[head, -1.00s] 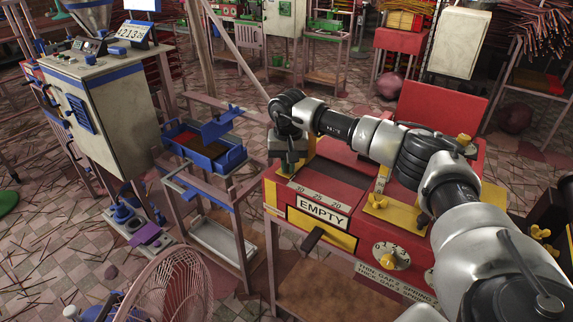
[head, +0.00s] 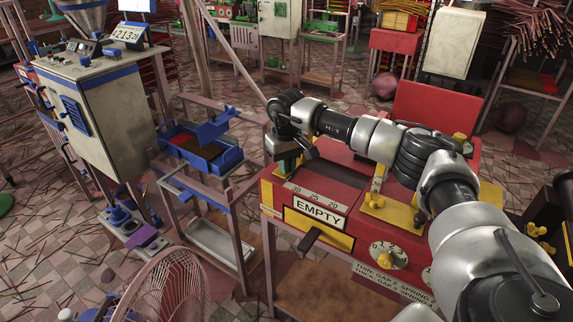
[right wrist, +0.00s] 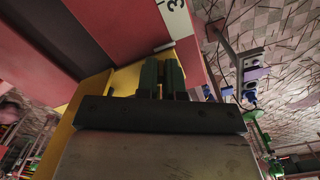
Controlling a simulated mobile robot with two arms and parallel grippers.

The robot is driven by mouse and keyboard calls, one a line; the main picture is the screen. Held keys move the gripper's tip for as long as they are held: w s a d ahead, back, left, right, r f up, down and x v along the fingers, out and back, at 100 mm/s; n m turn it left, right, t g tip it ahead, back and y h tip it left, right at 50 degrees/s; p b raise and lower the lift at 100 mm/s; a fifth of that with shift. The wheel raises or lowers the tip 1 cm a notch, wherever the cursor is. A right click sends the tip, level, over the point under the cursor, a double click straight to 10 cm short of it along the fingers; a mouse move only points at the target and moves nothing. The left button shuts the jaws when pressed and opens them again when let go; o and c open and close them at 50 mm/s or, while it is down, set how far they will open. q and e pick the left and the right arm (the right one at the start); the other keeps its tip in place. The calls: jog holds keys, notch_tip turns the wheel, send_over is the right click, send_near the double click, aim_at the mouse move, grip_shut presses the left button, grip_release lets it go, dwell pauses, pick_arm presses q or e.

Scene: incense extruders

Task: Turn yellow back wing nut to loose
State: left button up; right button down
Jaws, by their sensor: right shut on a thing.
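The red machine (head: 335,179) with the "EMPTY" label stands at the centre of the head view. My right gripper (head: 284,164) reaches down at its back left corner. In the right wrist view the dark green fingers (right wrist: 162,78) are closed together against a yellow plate (right wrist: 91,98) on the machine. The yellow back wing nut is hidden by the fingers and wrist, so its angle cannot be seen. The gripper is shut on it. My left gripper is not in view.
Yellow knobs (head: 385,260) sit on the machine's front and right side, near my right arm. A blue tray (head: 204,152) on a stand is to the left. A pink fan (head: 172,290) stands at the lower left.

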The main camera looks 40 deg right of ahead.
jog(key=c, duration=1.3)
grip_release()
jog(key=shift+o, duration=0.2)
notch_tip(320, 180, up, 11)
jog(key=shift+f, duration=0.1)
